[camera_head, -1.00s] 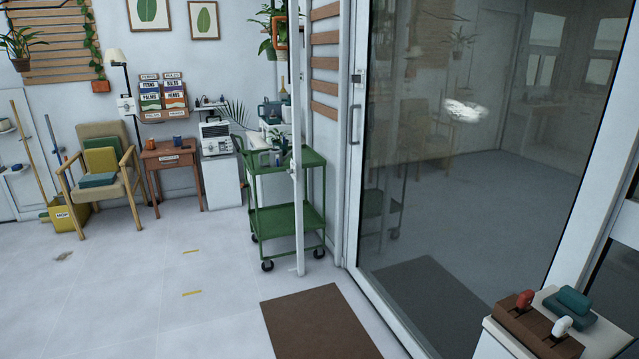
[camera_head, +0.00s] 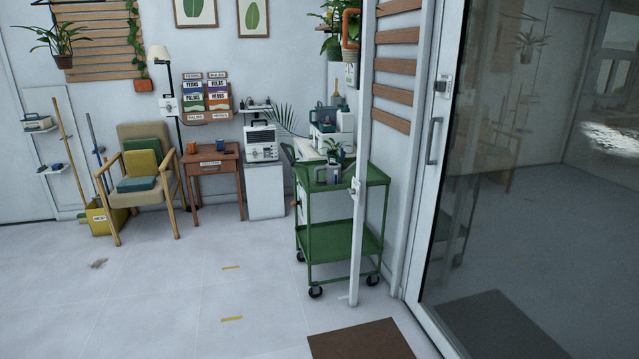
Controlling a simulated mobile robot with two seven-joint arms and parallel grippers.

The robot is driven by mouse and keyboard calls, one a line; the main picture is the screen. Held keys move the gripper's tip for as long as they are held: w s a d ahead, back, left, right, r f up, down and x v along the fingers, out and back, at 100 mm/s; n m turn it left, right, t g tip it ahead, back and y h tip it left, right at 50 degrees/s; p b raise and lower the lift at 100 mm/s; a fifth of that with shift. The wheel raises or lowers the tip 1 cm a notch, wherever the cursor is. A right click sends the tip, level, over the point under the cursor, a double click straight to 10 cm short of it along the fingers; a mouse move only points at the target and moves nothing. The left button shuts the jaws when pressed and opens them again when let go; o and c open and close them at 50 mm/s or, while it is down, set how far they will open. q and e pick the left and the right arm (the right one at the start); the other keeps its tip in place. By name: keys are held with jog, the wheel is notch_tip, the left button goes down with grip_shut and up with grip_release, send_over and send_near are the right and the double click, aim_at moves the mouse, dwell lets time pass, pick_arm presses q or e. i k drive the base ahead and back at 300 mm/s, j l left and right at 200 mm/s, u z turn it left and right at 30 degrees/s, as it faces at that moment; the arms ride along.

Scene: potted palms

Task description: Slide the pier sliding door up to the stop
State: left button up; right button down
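The sliding door (camera_head: 545,170) is a large glass panel in a white frame at the right of the head view. A grey vertical handle (camera_head: 433,141) sits on its left stile, with a small lock plate (camera_head: 442,86) above it. The glass reflects the room and shows a white smudge at the far right. A thin white post (camera_head: 360,200) with a small latch plate stands to the left of the door, with an open gap between them. The door's right end is out of view. Neither of my grippers is in view.
A green cart (camera_head: 345,245) with plants and tools stands just behind the post. A brown mat (camera_head: 360,340) lies on the floor in front of the gap. A chair (camera_head: 145,180), a wooden side table (camera_head: 212,165) and a yellow mop bucket (camera_head: 105,217) line the back wall.

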aim_at(457, 12)
jog(key=i+z, duration=0.2)
jog(key=i, duration=0.4)
jog(key=i+j+z, duration=0.2)
jog(key=i, duration=0.4)
jog(key=i+z, duration=0.45)
jog(key=i+j+z, duration=0.2)
jog(key=i+z, duration=0.2)
jog(key=i+j+z, duration=0.25)
jog(key=z, duration=0.2)
jog(key=i+j+z, duration=0.45)
jog(key=k+l, duration=0.05)
jog(key=k, duration=0.05)
